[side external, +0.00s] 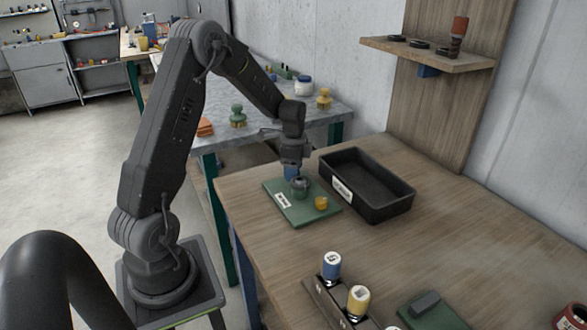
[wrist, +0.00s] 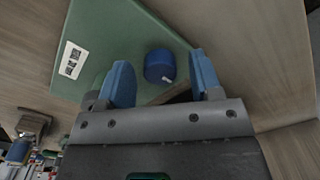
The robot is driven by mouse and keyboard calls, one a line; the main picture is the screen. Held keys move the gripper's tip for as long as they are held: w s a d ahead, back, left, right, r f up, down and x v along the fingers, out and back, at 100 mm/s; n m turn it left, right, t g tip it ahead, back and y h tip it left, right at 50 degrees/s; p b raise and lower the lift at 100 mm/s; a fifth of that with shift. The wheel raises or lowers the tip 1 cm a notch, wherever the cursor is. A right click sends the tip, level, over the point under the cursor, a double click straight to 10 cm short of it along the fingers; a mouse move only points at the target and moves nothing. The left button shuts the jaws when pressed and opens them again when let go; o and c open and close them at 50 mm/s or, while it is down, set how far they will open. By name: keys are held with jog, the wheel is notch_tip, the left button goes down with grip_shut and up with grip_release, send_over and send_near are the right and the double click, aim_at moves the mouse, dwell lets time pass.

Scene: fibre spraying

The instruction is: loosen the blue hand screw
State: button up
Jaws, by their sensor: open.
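The blue hand screw (wrist: 159,66) is a short round knob on a green plate (wrist: 120,30) in the wrist view. A small white mark shows on its side. My gripper (wrist: 160,68) is open, with one blue finger to the left and one to the right of the screw in that picture. I cannot tell how far the fingertips are above it. In the side view my gripper (side external: 292,174) points down over the green plate (side external: 289,215), and I cannot pick out the blue screw there. A yellow knob (side external: 321,203) and a grey-green round part (side external: 299,187) show on the plate.
A black tray (side external: 397,208) with a white label stands right beside the plate. A wooden shelf (side external: 430,55) is on the back panel. The table's right middle is clear.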

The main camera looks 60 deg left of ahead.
jog(key=shift+c, duration=0.4)
jog(key=c, duration=0.9)
jog(key=shift+o, duration=0.2)
jog(key=shift+n, duration=0.4)
jog(key=n, duration=0.4)
jog(key=shift+n, duration=0.3)
jog(key=n, duration=0.4)
jog(key=shift+n, duration=0.3)
jog(key=n, duration=0.7)
jog(key=shift+d, duration=0.15)
jog(key=n, duration=0.6)
jog(key=shift+n, duration=0.4)
